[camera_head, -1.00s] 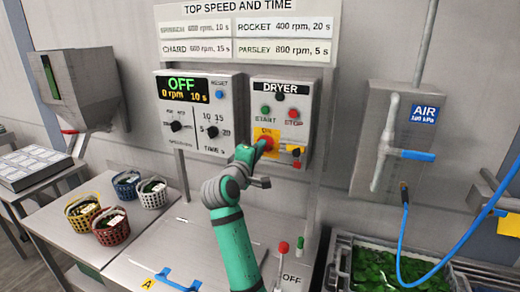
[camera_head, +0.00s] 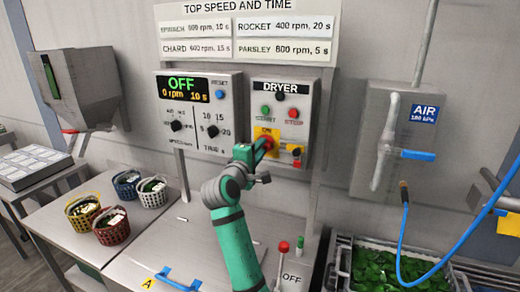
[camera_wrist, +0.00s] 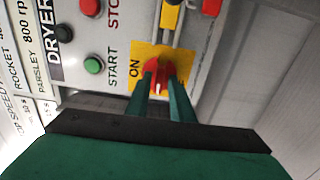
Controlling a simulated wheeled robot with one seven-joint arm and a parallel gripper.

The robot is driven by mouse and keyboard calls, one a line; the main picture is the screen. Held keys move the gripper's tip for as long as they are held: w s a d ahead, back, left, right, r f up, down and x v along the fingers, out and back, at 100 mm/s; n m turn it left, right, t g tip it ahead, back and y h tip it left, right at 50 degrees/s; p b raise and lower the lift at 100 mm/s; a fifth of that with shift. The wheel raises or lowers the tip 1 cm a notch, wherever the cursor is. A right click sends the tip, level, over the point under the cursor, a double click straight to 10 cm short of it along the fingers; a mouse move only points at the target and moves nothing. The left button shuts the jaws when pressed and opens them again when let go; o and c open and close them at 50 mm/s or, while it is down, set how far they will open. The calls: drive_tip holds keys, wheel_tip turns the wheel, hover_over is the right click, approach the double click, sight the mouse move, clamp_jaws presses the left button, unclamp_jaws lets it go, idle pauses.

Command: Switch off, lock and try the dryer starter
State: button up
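The grey dryer starter box (camera_head: 257,97) hangs on the panel, with a green START button (camera_head: 265,111) and a red STOP button (camera_head: 293,112). Below them, a red rotary handle (camera_wrist: 160,70) sits on a yellow plate (camera_wrist: 142,54) marked ON. My gripper (camera_wrist: 162,82) is at this handle, one finger on each side; the gap is narrow, but I cannot tell whether the fingers press on it. The handle's exact angle is partly hidden. Small yellow and red items (camera_head: 295,151), possibly the lock parts, hang right of the plate; the wrist view also shows the yellow one (camera_wrist: 170,16).
Left of the starter, a control box (camera_head: 200,112) displays OFF and 0 rpm. Several baskets (camera_head: 112,229) stand on the bench at left. A red-topped lever (camera_head: 283,248) stands near an OFF label. An air pipe with a blue valve (camera_head: 418,155) and hose is at right.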

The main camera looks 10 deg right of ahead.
drive_tip(key=shift+o, duration=0.2)
drive_tip(key=v, duration=1)
drive_tip(key=shift+s+a, duration=0.25)
drive_tip(key=shift+s, duration=0.1)
drive_tip(key=shift+d, duration=0.1)
